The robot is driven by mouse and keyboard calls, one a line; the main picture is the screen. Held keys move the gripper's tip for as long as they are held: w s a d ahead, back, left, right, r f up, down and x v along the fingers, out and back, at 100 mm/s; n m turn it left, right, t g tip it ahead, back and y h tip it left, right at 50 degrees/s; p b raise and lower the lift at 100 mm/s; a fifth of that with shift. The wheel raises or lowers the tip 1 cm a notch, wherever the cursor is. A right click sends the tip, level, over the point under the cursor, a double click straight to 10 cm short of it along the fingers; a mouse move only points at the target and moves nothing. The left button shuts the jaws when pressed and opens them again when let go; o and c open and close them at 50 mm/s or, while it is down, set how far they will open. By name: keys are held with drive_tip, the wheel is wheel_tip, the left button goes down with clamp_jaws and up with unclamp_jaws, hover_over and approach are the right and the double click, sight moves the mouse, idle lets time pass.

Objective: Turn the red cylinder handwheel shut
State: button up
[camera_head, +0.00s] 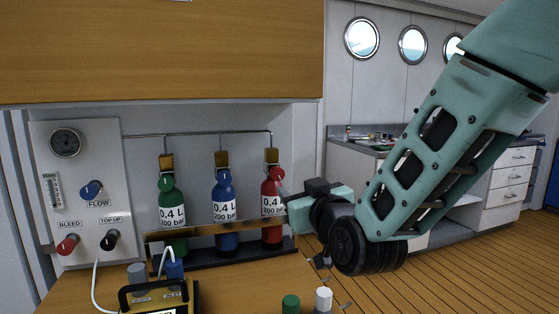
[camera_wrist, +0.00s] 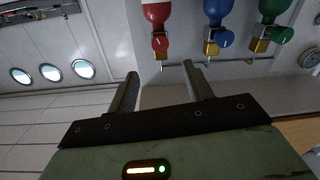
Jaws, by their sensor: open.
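The red cylinder (camera_head: 272,235) stands upright at the right end of the rack, under a brass valve block. Its red handwheel (camera_head: 278,173) faces out near the top. My gripper (camera_head: 286,195) is just right of the red cylinder's upper part in the head view, and partly overlaps its label. In the wrist view, which is upside down, my gripper (camera_wrist: 160,72) is open and empty. The red handwheel (camera_wrist: 158,41) appears beyond and between the fingertips, with a visible gap. The red cylinder (camera_wrist: 157,12) is cut off by the top edge there.
The blue cylinder (camera_head: 226,190) and green cylinder (camera_head: 171,198) stand left of the red one, behind a wooden rail (camera_head: 200,230). A panel (camera_head: 88,145) with a gauge and knobs is at left. A yellow-black device (camera_head: 160,298) and small green and white caps sit on the counter.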

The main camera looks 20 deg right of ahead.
sight(279, 174)
drive_tip(key=w+p, duration=0.2)
drive_tip(key=w, duration=0.4)
drive_tip(key=w+p, duration=0.3)
drive_tip(key=w, duration=0.3)
drive_tip(key=shift+a, duration=0.2)
drive_tip(key=c, duration=1)
